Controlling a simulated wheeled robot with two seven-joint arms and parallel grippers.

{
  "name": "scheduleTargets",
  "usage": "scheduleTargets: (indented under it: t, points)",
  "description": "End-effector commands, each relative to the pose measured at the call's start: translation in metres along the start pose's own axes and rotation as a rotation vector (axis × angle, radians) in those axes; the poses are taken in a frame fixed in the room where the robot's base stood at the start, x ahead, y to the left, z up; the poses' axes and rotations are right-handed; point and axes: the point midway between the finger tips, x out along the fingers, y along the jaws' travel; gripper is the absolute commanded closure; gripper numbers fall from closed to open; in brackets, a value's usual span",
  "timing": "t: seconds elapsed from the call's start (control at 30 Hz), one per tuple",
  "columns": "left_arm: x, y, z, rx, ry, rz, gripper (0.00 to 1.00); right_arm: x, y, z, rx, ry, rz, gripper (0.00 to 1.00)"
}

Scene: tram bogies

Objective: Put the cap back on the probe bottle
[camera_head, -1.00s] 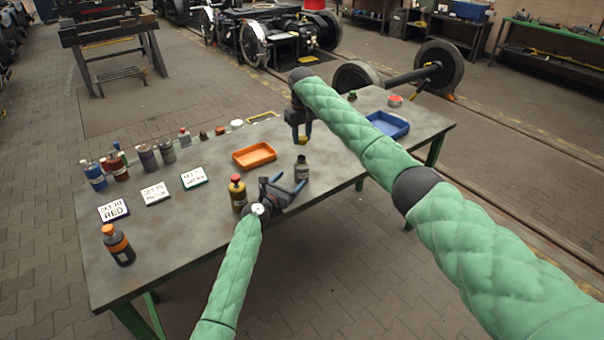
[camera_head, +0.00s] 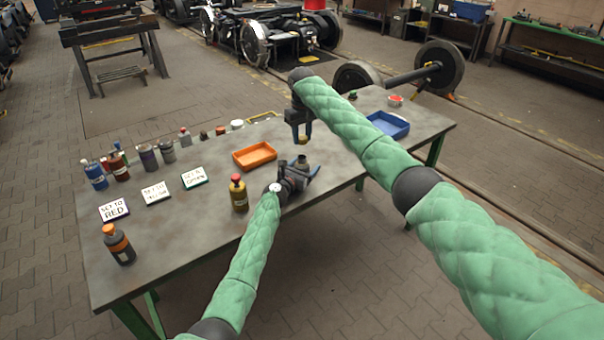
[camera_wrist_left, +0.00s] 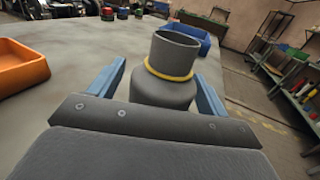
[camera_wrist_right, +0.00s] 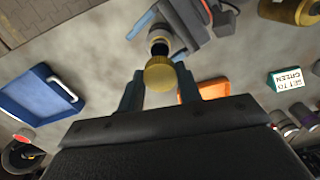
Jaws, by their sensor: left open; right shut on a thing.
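The probe bottle (camera_head: 302,161) is dark grey and stands upright near the table's front edge. In the left wrist view the bottle (camera_wrist_left: 174,68) has an open, uncapped mouth and a yellow ring around its neck. My left gripper (camera_head: 306,174) is open, with one blue finger on each side of the bottle; I see gaps between fingers and bottle. My right gripper (camera_head: 301,139) is shut on the gold cap (camera_wrist_right: 159,74) and holds it above the table, slightly behind the bottle in the head view. In the right wrist view the bottle's dark mouth (camera_wrist_right: 160,48) shows just beyond the cap.
A yellow bottle with a red cap (camera_head: 238,194) stands left of my left gripper. An orange tray (camera_head: 254,155) lies behind it, and a blue tray (camera_head: 389,124) lies at right. Label cards, an orange-capped bottle (camera_head: 118,244) and several other bottles occupy the left side.

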Motion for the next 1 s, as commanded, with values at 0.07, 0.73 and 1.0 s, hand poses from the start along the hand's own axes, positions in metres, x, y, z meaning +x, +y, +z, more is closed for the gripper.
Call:
scheduleTargets:
  t: [0.07, 0.73, 1.0]
  points:
    - [0.0, 0.0, 0.0, 0.0, 0.0, 0.0, 0.23, 0.0, 0.0, 0.0, 0.0, 0.0, 0.0, 0.86]
    - [0.0, 0.0, 0.0, 0.001, 0.0, 0.0, 0.9, 0.015, -0.001, 0.001, 0.0, -0.002, 0.0, 0.86]
    - [0.0, 0.0, 0.001, 0.001, 0.0, 0.0, 0.9, 0.046, -0.001, 0.001, 0.0, -0.001, 0.0, 0.86]
